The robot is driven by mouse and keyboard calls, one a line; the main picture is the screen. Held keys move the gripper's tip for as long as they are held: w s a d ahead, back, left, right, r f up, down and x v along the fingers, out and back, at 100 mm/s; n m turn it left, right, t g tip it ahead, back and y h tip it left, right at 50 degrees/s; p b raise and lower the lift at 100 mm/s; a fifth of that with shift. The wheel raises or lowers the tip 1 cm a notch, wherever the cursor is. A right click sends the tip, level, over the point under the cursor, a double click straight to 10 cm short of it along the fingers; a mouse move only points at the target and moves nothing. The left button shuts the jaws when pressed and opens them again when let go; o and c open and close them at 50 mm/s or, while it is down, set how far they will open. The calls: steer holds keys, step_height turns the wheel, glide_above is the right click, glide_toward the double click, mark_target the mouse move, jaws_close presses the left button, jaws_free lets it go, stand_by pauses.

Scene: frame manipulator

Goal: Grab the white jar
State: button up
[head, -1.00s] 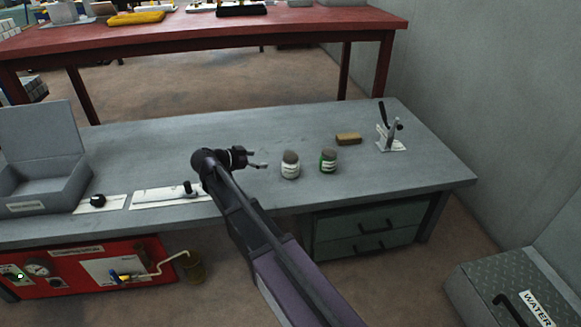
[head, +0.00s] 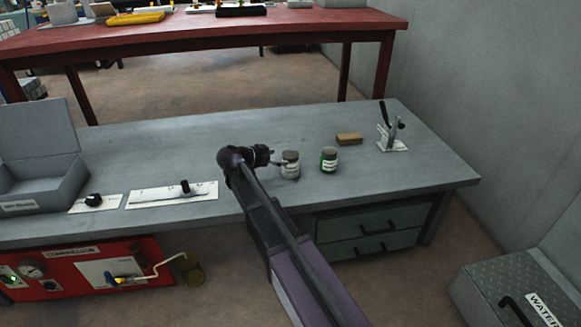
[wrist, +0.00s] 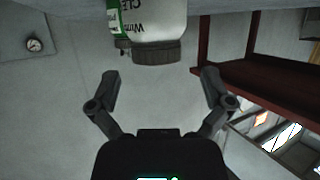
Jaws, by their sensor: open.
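The white jar (head: 290,165) with a grey-brown lid stands upright on the grey workbench (head: 225,160). In the wrist view the white jar (wrist: 160,28) appears upside down, near the top middle. My gripper (head: 276,160) is at the jar's left side in the head view. In the wrist view my gripper (wrist: 163,82) is open, its two fingers spread wide, with the jar ahead and roughly between their lines.
A tan block (head: 349,138) and a lever fixture (head: 391,135) stand to the right. A grey open case (head: 40,170) and a white plate with a black knob (head: 172,195) are on the left. A red table (head: 200,38) stands behind. The bench's back middle is clear.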

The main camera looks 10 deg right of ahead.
mark_target(291, 154)
steer(key=shift+d, duration=0.1)
steer(key=shift+b+x, duration=0.95)
steer(key=shift+x, duration=1.6)
steer(key=shift+s+d, duration=0.1)
steer(key=shift+s, duration=0.1)
steer(key=c, duration=1.2)
steer(key=shift+r, duration=0.15)
step_height(291, 154, up, 3)
steer(key=p, duration=0.3)
steer(key=shift+r+p, duration=0.2)
steer(key=shift+p, duration=0.15)
steer(key=s+a, duration=0.2)
steer(key=s, duration=0.2)
steer(key=s+a+r+p, duration=0.1)
steer(key=s+a, duration=0.2)
steer(key=s, duration=0.2)
steer(key=s+a, duration=0.3)
steer(key=s, duration=0.1)
steer(key=shift+s+a+r, duration=0.2)
steer(key=shift+s, duration=0.1)
